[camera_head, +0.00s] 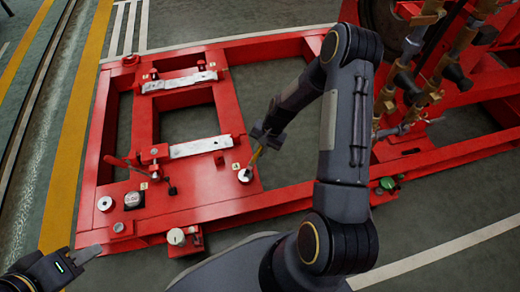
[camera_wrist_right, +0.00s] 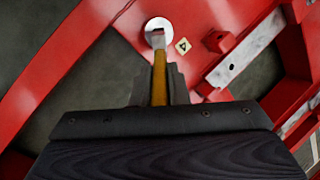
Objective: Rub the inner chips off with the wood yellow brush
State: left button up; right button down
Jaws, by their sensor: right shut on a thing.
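My right gripper (camera_head: 264,138) is shut on the yellow wooden brush (camera_head: 255,156), which points down and to the left. The brush head is at the round white-silver disc (camera_head: 243,177) on the red frame; whether it touches cannot be told. In the right wrist view the brush handle (camera_wrist_right: 159,82) sticks out from between the fingers (camera_wrist_right: 158,97), and its pale head overlaps the lower part of the disc (camera_wrist_right: 154,24). Chips are too small to make out. My left gripper (camera_head: 75,260) is at the bottom left, apart from the frame; its opening is unclear.
The red frame (camera_head: 212,212) lies on the grey floor, with two silver plates (camera_head: 201,147) (camera_head: 180,82) and a red lever (camera_head: 119,162) on it. A white-capped part (camera_head: 176,237) sits at its front edge. Pipes and valves (camera_head: 425,75) stand at the right.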

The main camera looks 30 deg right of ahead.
notch_tip(320, 180, up, 6)
jog(key=p, duration=0.3)
jog(key=shift+f+p, duration=0.1)
jog(key=shift+p, duration=0.25)
jog(key=shift+f, duration=0.1)
jog(key=shift+s+d, duration=0.25)
jog(key=shift+d, duration=0.7)
jog(key=s+d+b, duration=0.1)
jog(key=s+d, duration=0.1)
jog(key=d, duration=0.7)
jog(key=shift+s+d, duration=0.25)
jog(key=shift+d, duration=0.1)
